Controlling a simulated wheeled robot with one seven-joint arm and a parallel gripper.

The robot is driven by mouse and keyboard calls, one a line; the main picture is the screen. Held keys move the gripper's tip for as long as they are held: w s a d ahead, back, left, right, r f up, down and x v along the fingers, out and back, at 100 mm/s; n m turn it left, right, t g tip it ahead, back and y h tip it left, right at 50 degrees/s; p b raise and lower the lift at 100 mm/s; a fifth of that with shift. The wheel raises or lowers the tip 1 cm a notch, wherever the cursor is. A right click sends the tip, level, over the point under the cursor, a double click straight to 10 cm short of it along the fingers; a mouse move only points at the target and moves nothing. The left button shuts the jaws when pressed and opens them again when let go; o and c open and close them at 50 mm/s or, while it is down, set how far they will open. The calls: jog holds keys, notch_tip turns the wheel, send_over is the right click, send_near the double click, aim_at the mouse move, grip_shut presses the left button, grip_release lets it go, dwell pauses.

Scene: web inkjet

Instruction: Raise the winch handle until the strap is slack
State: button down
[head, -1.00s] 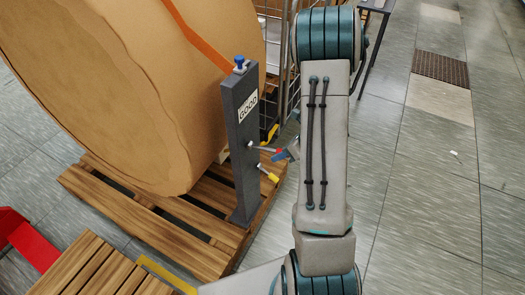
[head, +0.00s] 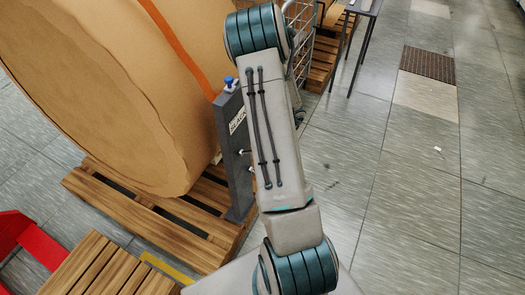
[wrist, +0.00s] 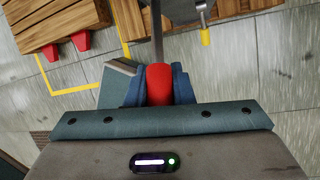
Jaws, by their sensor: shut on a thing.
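My gripper (wrist: 158,86) is shut on the red grip (wrist: 159,78) of a lever in the wrist view, with a blue finger on each side. The lever's metal shaft (wrist: 157,35) runs up out of the picture. A second lever has a yellow grip (wrist: 205,37) and stands free to the right. In the head view the dark post (head: 232,150) stands upright with a blue knob on top; my arm hides the gripper and both grips. The post's white label (head: 237,121) seems to read "SLACK", partly covered. The orange strap (head: 178,45) runs over the big brown roll (head: 100,80) toward the post.
The roll and post stand on a wooden pallet (head: 135,208). Another wooden pallet (head: 85,265) and a red object (head: 38,245) are at the lower left. A wire cage (head: 300,35) and a table (head: 360,8) are behind.

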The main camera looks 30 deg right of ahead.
dwell(0.3)
jog(key=c, duration=1.3)
grip_release()
jog(key=shift+o, duration=0.2)
jog(key=shift+r, duration=0.1)
jog(key=v, duration=1.4)
